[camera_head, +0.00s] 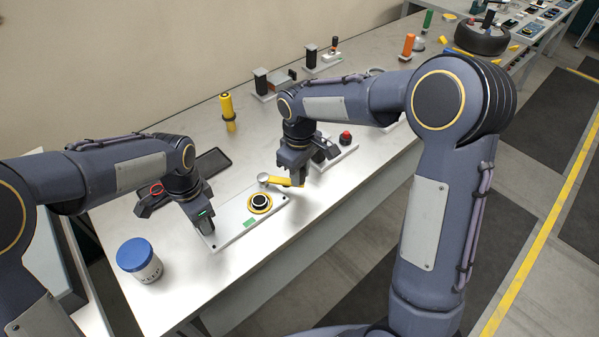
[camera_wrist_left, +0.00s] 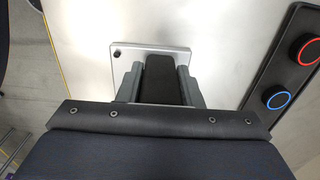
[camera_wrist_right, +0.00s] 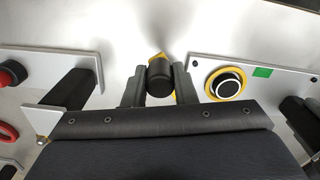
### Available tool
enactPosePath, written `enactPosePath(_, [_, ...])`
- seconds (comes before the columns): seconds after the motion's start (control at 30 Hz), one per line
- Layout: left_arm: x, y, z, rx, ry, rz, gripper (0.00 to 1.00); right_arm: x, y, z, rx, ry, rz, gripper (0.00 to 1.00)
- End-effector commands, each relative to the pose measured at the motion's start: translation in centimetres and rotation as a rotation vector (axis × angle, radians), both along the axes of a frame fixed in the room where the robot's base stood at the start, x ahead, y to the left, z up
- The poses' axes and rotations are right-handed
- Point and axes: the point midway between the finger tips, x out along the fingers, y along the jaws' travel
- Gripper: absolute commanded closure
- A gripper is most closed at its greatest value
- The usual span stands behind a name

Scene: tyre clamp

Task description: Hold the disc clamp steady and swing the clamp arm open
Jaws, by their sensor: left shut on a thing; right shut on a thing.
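The disc clamp's pale base plate (camera_head: 238,222) lies on the bench, with a yellow-rimmed black and white disc (camera_head: 260,202) on it. The disc also shows in the right wrist view (camera_wrist_right: 228,84). The yellow clamp arm (camera_head: 278,181) runs from a round grey pivot (camera_head: 263,177) to the right, beside the disc and not over it. My left gripper (camera_head: 205,224) is shut on a black post (camera_wrist_left: 158,80) at the plate's left end. My right gripper (camera_head: 296,178) is shut on the clamp arm's black knob (camera_wrist_right: 158,76), which hides most of the arm in that view.
A blue-lidded jar (camera_head: 138,262) stands at the front left. A dark tray (camera_head: 212,162) and a yellow cylinder (camera_head: 228,110) stand behind. A red button on a pale plate (camera_head: 345,138) is right of my right gripper. Bench in front of the clamp is clear.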

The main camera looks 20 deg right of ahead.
Motion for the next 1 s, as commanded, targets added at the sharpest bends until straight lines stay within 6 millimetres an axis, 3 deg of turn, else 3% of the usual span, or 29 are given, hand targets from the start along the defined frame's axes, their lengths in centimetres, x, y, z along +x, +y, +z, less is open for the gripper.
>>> enactPosePath(0.2, [0.0, 0.1, 0.0, 0.002, 0.001, 0.002, 0.88, 0.0, -0.2, 0.0, -0.004, 0.0, -0.004, 1.0])
enactPosePath(0.23, [0.0, 0.1, 0.0, 0.002, 0.001, 0.002, 0.88, 0.0, -0.2, 0.0, -0.004, 0.0, -0.004, 0.74])
enactPosePath(0.4, [0.0, 0.1, 0.0, 0.001, 0.0, 0.002, 0.88, 0.0, -0.1, 0.0, -0.002, 0.0, -0.004, 0.53])
enactPosePath(0.77, [0.0, 0.0, 0.0, 0.0, 0.0, 0.001, 0.88, 0.1, 0.0, 0.7, -0.001, -0.002, -0.002, 0.53])
enactPosePath(1.0, [0.0, 0.0, 0.0, 0.0, 0.0, 0.001, 0.88, 0.1, 0.0, 5.0, 0.0, -0.007, -0.002, 0.53])
